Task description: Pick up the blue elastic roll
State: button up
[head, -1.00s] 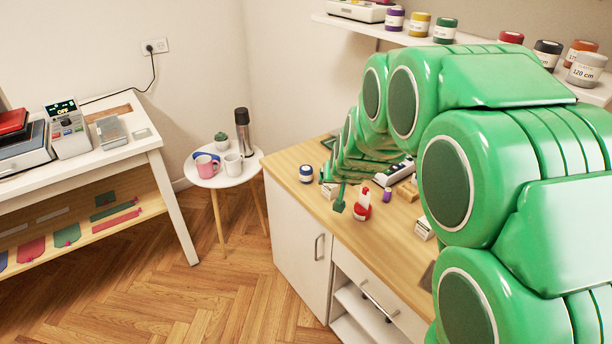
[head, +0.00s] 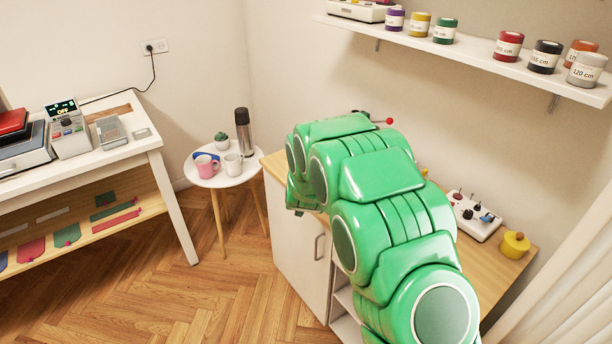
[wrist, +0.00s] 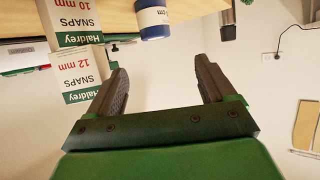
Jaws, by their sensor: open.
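The blue elastic roll (wrist: 153,22) shows in the wrist view, which is upside down. It is a short blue cylinder with a white label, standing on the wooden counter top (wrist: 100,17). In the wrist view my gripper (wrist: 160,82) is open, its two dark fingers apart with nothing between them. The roll is beyond the fingertips, above the gap in the picture, and not touched. In the head view my green arm hides the roll and my gripper.
Two white-and-green snaps boxes (wrist: 82,80) stand beside the roll, close to one finger. More rolls sit on the wall shelf (head: 470,52). A white box with knobs (head: 476,216) and a yellow pot (head: 515,244) stand on the counter. A round side table (head: 217,178) holds mugs.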

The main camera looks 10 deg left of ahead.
jog(key=shift+f, duration=1.2)
jog(key=shift+x, duration=4.1)
jog(key=shift+d+x, duration=0.15)
jog(key=shift+x, duration=0.75)
jog(key=shift+d+x, duration=0.1)
jog(key=shift+x, duration=0.85)
jog(key=shift+w+r, duration=0.1)
jog(key=shift+r, duration=0.05)
jog(key=c, duration=1)
jog(key=shift+c, duration=0.2)
jog(key=shift+r, duration=0.1)
